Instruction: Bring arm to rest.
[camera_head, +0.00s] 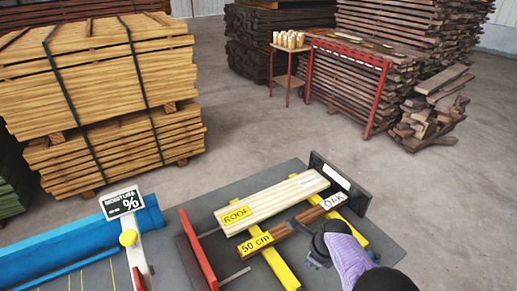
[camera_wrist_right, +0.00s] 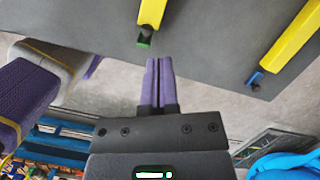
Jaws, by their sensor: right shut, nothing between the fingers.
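My right gripper (camera_head: 317,259) is at the front right of the grey worktop (camera_head: 290,172), low in the head view, with its purple and black arm coming in from the bottom right. In the right wrist view the two purple fingers of the right gripper (camera_wrist_right: 158,82) lie together, shut and empty. They point toward the underside or edge of a grey surface (camera_wrist_right: 215,50) and appear apart from it. My left gripper does not show in the head view.
On the worktop are a pale ROOF board (camera_head: 285,198), a brown board marked OAK, yellow bars (camera_head: 281,268), a red bar (camera_head: 198,250) and a black end plate (camera_head: 340,184). A blue trough (camera_head: 60,248) is at left. Timber stacks (camera_head: 100,70) stand behind; open floor lies between.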

